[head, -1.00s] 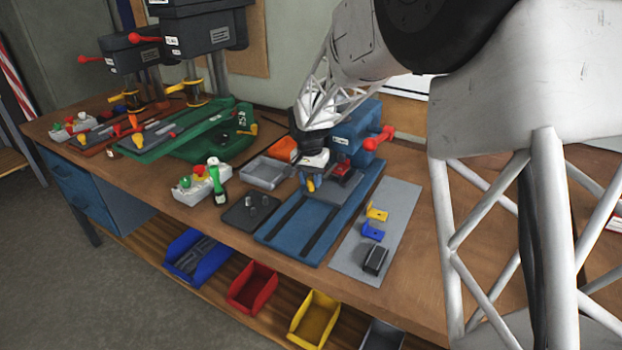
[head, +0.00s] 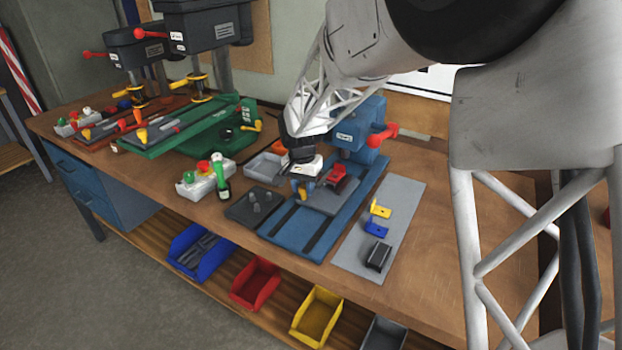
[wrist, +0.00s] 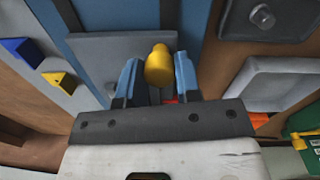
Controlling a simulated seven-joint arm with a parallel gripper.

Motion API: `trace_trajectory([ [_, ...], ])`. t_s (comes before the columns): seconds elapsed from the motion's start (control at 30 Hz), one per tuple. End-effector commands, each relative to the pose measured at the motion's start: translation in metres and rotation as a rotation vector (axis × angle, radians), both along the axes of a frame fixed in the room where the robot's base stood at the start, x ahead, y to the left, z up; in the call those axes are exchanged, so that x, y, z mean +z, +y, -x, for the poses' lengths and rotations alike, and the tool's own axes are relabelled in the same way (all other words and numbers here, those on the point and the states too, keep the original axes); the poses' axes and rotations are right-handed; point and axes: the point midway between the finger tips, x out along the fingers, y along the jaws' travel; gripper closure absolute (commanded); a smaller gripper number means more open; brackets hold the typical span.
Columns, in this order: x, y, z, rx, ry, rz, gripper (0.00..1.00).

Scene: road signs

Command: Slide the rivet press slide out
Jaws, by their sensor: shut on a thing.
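The rivet press (head: 358,128) is blue with a red knob and stands on a long blue base (head: 283,238) with dark slots. Its slide, a grey plate (head: 327,199) carrying a red block (head: 337,180), sits on the base in front of the press head. A yellow knob (wrist: 158,66) is at the slide's front end. My gripper (head: 303,188) is shut on this knob. In the wrist view its blue-faced fingers (wrist: 157,80) stand on both sides of the knob, with the grey plate (wrist: 98,50) behind. My wrist hides the plate's left rear part.
A dark tray with pegs (head: 254,206) lies left of the base, with a grey bin (head: 266,168) behind. On the right a grey mat (head: 402,205) holds yellow and blue brackets and a dark block (head: 378,257). The base's front part is clear.

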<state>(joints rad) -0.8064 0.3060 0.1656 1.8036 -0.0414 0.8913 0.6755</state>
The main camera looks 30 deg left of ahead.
Motion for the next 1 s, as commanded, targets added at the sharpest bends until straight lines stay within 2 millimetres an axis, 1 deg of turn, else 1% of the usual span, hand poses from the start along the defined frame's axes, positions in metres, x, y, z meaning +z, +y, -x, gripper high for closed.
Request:
trace_trajectory([
  [0.03,0.001,0.000,0.012,0.003,0.000,0.000,1.00],
  [0.3,0.000,0.000,0.071,0.003,0.000,0.000,1.00],
  [0.5,0.000,0.000,0.107,0.003,0.001,0.001,1.00],
  [0.6,0.000,0.000,0.121,0.002,0.000,0.000,1.00],
  [0.7,0.000,0.000,0.130,0.002,0.001,0.001,1.00],
  [0.8,-0.001,-0.001,0.135,0.001,0.000,0.001,1.00],
  [1.0,-0.001,-0.001,0.138,0.000,0.002,0.001,1.00],
])
